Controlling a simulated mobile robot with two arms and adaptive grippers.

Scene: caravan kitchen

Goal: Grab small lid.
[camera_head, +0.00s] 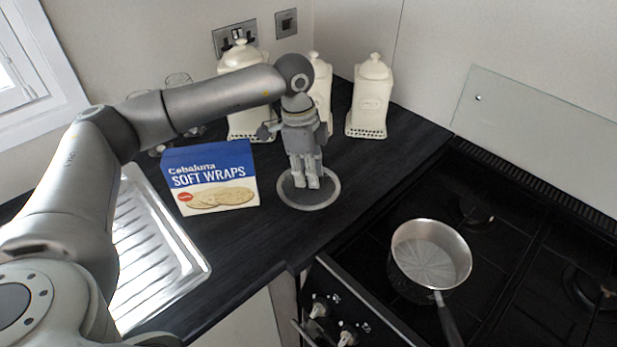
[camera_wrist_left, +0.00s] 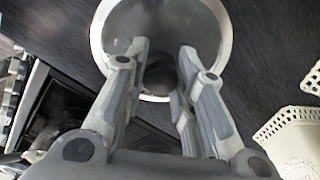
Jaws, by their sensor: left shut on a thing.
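The small lid (camera_head: 323,200) lies on the dark worktop, a round grey disc with a pale rim, right of the soft wraps box. My left gripper (camera_head: 306,183) points down over its middle and is shut on the lid's dark knob. In the left wrist view the lid (camera_wrist_left: 112,25) fills the top middle, and the gripper (camera_wrist_left: 160,62) has a finger on each side of the round dark knob (camera_wrist_left: 160,77). The fingers hide part of the lid. My right gripper is not in view.
A blue and white soft wraps box (camera_head: 210,178) stands close on the left. White canisters (camera_head: 370,95) stand behind. A metal pan (camera_head: 430,258) sits on the black hob at right. A steel draining board (camera_head: 155,255) is at left.

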